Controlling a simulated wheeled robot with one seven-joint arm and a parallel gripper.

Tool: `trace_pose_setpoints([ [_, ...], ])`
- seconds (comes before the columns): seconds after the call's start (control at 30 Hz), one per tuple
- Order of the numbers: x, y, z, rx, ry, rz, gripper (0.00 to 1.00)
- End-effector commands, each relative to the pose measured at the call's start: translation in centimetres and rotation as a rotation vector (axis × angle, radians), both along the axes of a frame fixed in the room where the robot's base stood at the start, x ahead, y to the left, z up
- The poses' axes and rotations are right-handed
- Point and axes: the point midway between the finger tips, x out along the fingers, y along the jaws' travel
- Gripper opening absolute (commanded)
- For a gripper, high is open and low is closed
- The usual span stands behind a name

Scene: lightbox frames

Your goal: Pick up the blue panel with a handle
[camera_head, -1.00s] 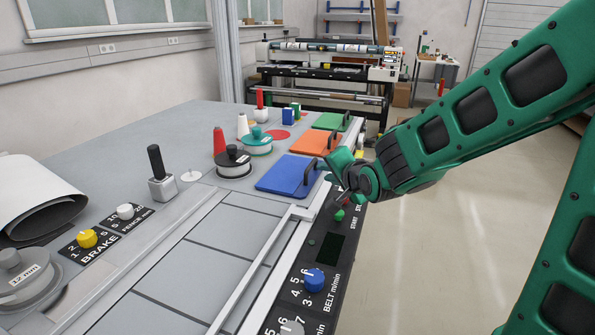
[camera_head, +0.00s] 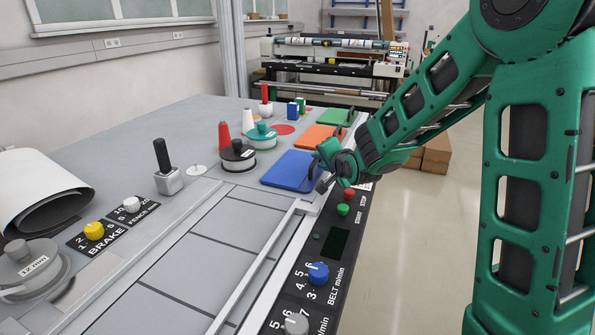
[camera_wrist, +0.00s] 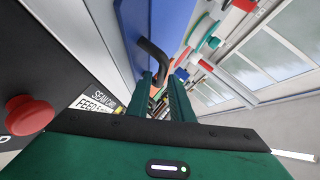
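The blue panel (camera_head: 286,168) lies flat on the grey worktop near its right edge. Its dark bent handle (camera_head: 314,168) stands at the panel's right side. My gripper (camera_head: 322,182) is low beside this handle. In the wrist view the blue panel (camera_wrist: 150,22) fills the top middle, and the black handle (camera_wrist: 153,58) reaches down toward the gap between my green fingers (camera_wrist: 163,92). The fingers are apart, with the handle at or between their tips. Contact is not clear.
Orange (camera_head: 316,138) and green (camera_head: 333,116) panels lie behind the blue one. A teal-topped spool (camera_head: 262,137) and a dark-topped spool (camera_head: 237,156) stand to its left. A red button (camera_head: 349,194) and the control strip with a blue knob (camera_head: 317,273) are in front.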

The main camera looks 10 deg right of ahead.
Motion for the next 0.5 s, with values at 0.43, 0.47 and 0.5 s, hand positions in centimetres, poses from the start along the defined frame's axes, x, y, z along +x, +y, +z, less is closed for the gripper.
trace_pose_setpoints([
  [0.43,1.32,0.15,-0.57,0.0,-0.001,0.0,0.15],
  [0.47,1.32,0.15,-0.57,0.0,-0.001,0.0,0.08],
  [0.5,1.31,0.16,-0.57,0.0,0.0,0.0,0.0],
])
